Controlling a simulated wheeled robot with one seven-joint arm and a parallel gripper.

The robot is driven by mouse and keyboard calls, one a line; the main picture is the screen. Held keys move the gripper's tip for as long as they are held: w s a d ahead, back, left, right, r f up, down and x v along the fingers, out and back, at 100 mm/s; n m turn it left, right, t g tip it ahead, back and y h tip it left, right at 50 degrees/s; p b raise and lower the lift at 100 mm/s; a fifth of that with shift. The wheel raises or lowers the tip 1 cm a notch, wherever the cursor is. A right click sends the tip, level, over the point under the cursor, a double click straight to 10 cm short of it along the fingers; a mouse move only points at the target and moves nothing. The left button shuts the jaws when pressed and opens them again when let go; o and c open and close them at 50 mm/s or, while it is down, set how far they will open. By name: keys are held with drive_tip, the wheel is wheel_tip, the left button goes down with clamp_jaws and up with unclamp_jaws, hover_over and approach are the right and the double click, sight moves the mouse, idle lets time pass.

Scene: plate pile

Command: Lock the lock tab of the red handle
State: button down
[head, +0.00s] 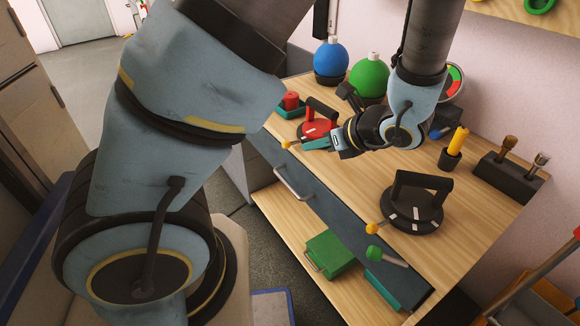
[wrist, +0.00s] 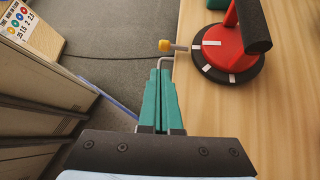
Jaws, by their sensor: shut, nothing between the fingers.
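The red handle (head: 315,129) stands on the table near its front edge, with a black grip bar on top. In the wrist view the red handle (wrist: 226,46) is at the upper right, on a dark round base with white marks. Its lock tab, a short rod with a yellow knob (wrist: 166,45), points left past the table edge. The knob also shows in the head view (head: 286,145). My gripper (wrist: 161,72) has its teal fingers shut and empty. The fingertips are just below the knob in the wrist view; I cannot tell whether they touch it.
A black handle (head: 412,208) with its own yellow knob stands on the table to the right. Blue (head: 331,58) and green (head: 369,76) round objects stand behind. A green-knobbed lever (head: 386,256) and a drawer handle (head: 293,183) are at the front.

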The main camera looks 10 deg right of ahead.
sight(292, 144)
drive_tip(key=shift+d+f+m, duration=0.1)
drive_tip(key=shift+d+m, duration=0.15)
drive_tip(key=shift+m, duration=0.05)
drive_tip(key=b+x, duration=0.2)
drive_tip(key=x, duration=0.8)
drive_tip(key=shift+r+p, duration=0.3)
drive_tip(key=shift+p, duration=0.45)
